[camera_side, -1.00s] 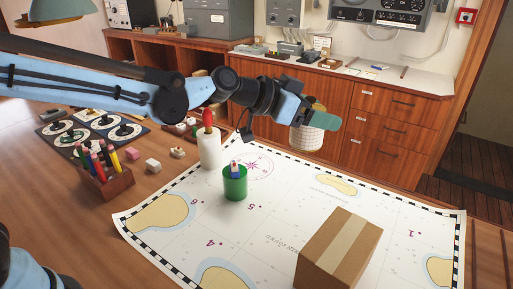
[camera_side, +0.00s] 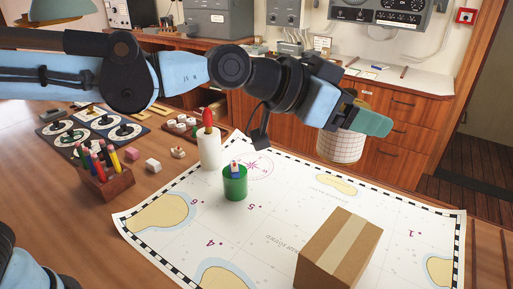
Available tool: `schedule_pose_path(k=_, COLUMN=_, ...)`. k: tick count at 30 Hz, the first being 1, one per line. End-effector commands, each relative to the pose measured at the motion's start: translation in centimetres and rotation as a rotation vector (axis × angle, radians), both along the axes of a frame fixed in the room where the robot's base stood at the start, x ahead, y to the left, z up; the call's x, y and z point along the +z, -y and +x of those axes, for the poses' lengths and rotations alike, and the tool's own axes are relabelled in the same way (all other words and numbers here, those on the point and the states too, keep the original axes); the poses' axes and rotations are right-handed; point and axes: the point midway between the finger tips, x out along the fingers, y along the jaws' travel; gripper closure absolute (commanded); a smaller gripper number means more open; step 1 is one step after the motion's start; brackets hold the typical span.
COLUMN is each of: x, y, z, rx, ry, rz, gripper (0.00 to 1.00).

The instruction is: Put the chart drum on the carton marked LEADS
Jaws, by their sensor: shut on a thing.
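The chart drum (camera_side: 340,146) is a white cylinder with a fine grid and a tan top. My gripper (camera_side: 358,112) is shut on its upper part and holds it in the air, above the far side of the chart. The drum looks nearly upright. A brown carton (camera_side: 345,250) with a pale tape strip stands on the chart at the front right, nearer the camera and below the drum. No LEADS marking shows on its visible faces. My gripper hides part of the drum's top.
A green cup (camera_side: 235,184) with small items inside and a white cylinder with a red top (camera_side: 209,148) stand left of centre. A wooden pencil holder (camera_side: 106,182) stands at the left. The chart (camera_side: 290,225) between cup and carton is clear.

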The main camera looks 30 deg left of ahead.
Motion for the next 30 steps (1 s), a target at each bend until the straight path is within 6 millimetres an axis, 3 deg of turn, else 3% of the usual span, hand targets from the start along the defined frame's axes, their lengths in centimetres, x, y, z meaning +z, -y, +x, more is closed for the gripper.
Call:
schedule_pose_path(k=1, x=0.0, y=1.2, z=-1.5, rx=-0.013, ry=0.002, rz=0.001, gripper=0.62)
schedule_pose_path(k=9, x=0.3, y=5.1, z=-7.7, rx=-0.037, ry=0.002, rz=0.001, gripper=0.62)
schedule_pose_path(k=20, x=1.6, y=8.5, z=-14.7, rx=-0.082, ry=0.001, rz=0.0, gripper=0.62)
schedule_pose_path(k=30, x=-2.7, y=8.3, z=-14.2, rx=-0.074, ry=-0.001, rz=-0.001, gripper=0.62)
